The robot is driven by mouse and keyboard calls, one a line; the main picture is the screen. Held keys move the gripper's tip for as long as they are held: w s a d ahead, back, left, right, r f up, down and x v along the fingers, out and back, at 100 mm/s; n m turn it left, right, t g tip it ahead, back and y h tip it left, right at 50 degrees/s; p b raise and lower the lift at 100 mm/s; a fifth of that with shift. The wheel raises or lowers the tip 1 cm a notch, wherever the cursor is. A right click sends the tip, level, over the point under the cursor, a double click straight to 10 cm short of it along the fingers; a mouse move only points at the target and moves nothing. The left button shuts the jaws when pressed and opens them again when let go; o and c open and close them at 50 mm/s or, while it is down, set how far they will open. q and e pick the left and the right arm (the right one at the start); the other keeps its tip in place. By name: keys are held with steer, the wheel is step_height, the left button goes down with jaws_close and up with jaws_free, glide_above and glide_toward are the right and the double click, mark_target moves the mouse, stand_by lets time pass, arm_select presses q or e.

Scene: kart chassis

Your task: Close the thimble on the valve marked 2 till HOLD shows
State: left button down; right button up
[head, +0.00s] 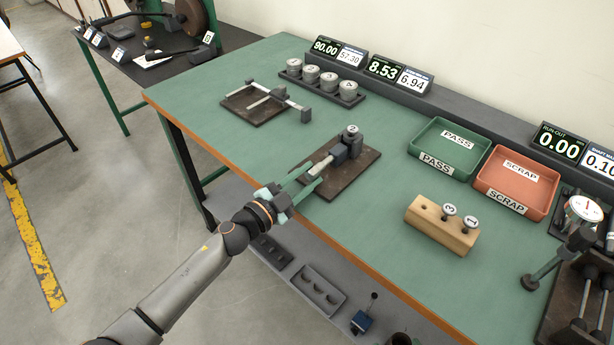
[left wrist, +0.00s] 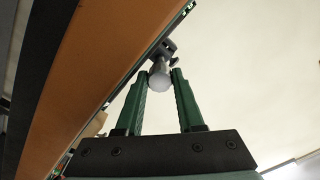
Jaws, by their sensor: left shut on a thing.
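The valve marked 2 (head: 352,130) stands upright at the dark grey micrometer (head: 341,153) on a brown plate. The micrometer's pale thimble (head: 321,165) points toward my left arm. My left gripper (head: 309,176) has green fingers and is shut on the thimble. In the left wrist view the thimble's round pale end (left wrist: 158,82) shows between the fingertips (left wrist: 161,76). Whether the spindle touches the valve is hidden. The display (head: 382,67) reads 8.53 with 6.94 beside it; I cannot make out the word HOLD. My right gripper is out of view.
A wooden block (head: 428,216) holds valves 3 and 1. Green PASS (head: 420,148) and red SCRAP (head: 484,180) trays stand right of the micrometer. A caliper plate (head: 252,107) and several weights (head: 329,80) lie behind. A dial gauge fixture (head: 583,210) stands at the right.

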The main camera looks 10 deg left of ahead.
arm_select(q)
steer(key=c, duration=0.5)
jaws_free()
steer(key=shift+s+f, duration=0.1)
